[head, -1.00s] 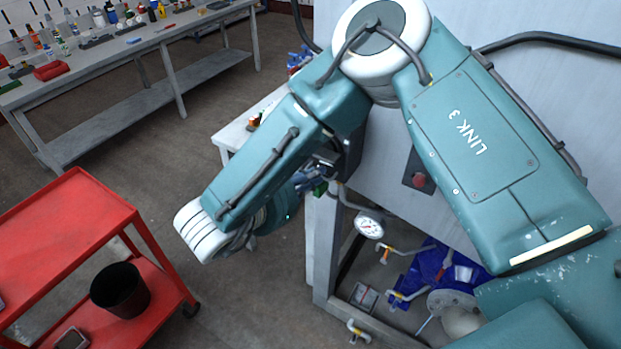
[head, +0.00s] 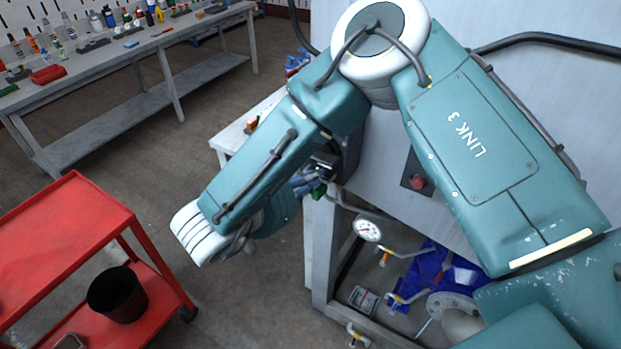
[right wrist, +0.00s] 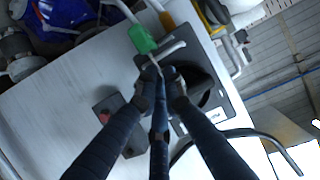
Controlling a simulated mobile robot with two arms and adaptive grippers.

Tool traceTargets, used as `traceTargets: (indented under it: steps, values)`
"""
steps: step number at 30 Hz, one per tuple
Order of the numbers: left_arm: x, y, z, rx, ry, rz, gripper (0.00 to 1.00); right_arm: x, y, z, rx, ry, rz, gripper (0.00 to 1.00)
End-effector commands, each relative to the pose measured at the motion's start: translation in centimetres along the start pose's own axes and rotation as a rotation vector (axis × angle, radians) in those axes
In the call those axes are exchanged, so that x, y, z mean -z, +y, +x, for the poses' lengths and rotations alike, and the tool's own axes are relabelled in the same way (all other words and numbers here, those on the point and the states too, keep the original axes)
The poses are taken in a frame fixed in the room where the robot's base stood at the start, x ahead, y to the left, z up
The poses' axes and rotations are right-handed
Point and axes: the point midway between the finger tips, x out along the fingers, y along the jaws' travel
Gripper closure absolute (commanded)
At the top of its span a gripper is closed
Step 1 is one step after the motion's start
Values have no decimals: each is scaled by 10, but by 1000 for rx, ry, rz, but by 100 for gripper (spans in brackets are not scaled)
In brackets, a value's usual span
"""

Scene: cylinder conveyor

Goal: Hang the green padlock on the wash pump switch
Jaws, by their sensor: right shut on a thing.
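The green padlock (right wrist: 141,38) shows in the right wrist view just beyond my right fingertips. My right gripper (right wrist: 162,76) is shut on it, by the shackle as it appears. The padlock is a small green patch (head: 319,191) in the head view, beside the white cabinet's edge. A dark plate (right wrist: 221,92) with a grey bar lies right behind the fingertips and looks like the wash pump switch, though no label is readable. Whether the shackle touches the bar I cannot tell. In the head view my right gripper (head: 306,185) is partly hidden by my arm. My left gripper is out of view.
A box with a red button (head: 417,182) is on the white cabinet. A red cart (head: 70,225) with a black bin (head: 118,295) stands left, a workbench (head: 150,45) behind.

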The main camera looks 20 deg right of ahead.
Motion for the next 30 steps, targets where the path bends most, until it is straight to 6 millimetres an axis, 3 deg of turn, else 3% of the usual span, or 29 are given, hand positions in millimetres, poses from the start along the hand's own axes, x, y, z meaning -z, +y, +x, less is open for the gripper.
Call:
traceTargets:
  steps: [30]
  values:
    - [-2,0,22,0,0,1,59,-23,1,10,0,1,1,100]
